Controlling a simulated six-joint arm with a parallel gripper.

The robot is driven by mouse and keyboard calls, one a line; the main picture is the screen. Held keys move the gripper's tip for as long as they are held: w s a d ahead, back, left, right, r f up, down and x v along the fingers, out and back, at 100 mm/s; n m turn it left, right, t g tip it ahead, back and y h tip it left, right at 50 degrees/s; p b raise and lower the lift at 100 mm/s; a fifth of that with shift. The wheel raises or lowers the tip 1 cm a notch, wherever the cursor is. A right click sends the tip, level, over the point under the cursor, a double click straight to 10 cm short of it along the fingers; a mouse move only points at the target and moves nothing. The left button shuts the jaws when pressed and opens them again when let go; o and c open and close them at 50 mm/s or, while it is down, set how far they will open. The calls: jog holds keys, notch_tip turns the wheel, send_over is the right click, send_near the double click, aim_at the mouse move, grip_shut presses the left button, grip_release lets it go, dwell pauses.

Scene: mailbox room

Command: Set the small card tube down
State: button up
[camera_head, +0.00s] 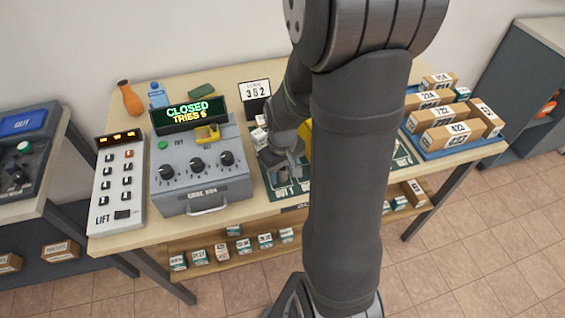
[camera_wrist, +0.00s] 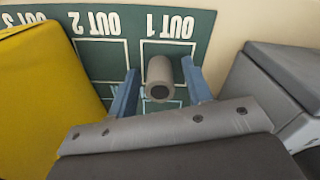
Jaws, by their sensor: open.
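The small card tube (camera_wrist: 160,70) is grey, with a dark hole in the end facing the wrist camera. In the wrist view it appears to stand on the green mat (camera_wrist: 100,22), over the white-outlined square beside the OUT 1 label. My gripper (camera_wrist: 159,74) is open, with one blue finger on each side of the tube and visible gaps between. In the head view my gripper (camera_head: 289,160) is low over the front left part of the mat (camera_head: 274,187), and I cannot make out the tube there.
The grey code box (camera_head: 200,165), its display reading CLOSED, TRIES 5, stands just left of my gripper. A yellow object (camera_wrist: 45,80) is close on the left in the wrist view. A blue tray (camera_head: 455,150) of numbered boxes is at the right. A lift panel (camera_head: 118,185) is far left.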

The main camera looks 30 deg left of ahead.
notch_tip(320, 180, up, 12)
dwell(0.5)
notch_tip(320, 180, down, 12)
jog(key=shift+r, duration=0.7)
dwell(0.4)
